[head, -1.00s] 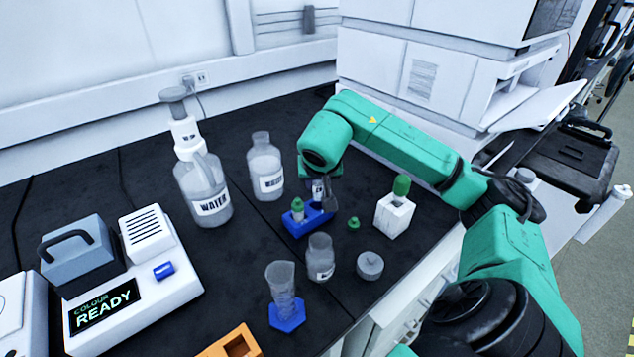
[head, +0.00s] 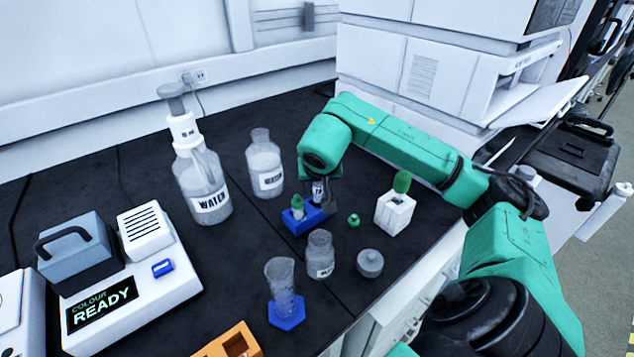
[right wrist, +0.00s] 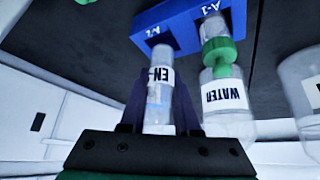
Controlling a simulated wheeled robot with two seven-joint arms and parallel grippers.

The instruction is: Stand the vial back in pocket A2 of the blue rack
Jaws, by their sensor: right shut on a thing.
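The blue rack (head: 297,227) stands on the dark bench in the middle of the head view. It also shows in the right wrist view (right wrist: 181,27). A green-capped vial (head: 297,203) stands in its pocket marked A-1. My right gripper (head: 326,194) is over the rack's other pocket, shut on an uncapped clear vial (head: 317,191) with a white label. In the right wrist view the held vial (right wrist: 159,95) lies between the fingers, its far end at the second pocket's opening. How deep it sits is unclear. My left gripper is out of view.
A green cap (head: 353,220) and a white block (head: 395,214) holding a green-topped item are right of the rack. A small bottle (head: 320,257) and a grey lidded pot (head: 370,263) are in front. A water bottle (head: 204,190) and another bottle (head: 265,165) stand behind left.

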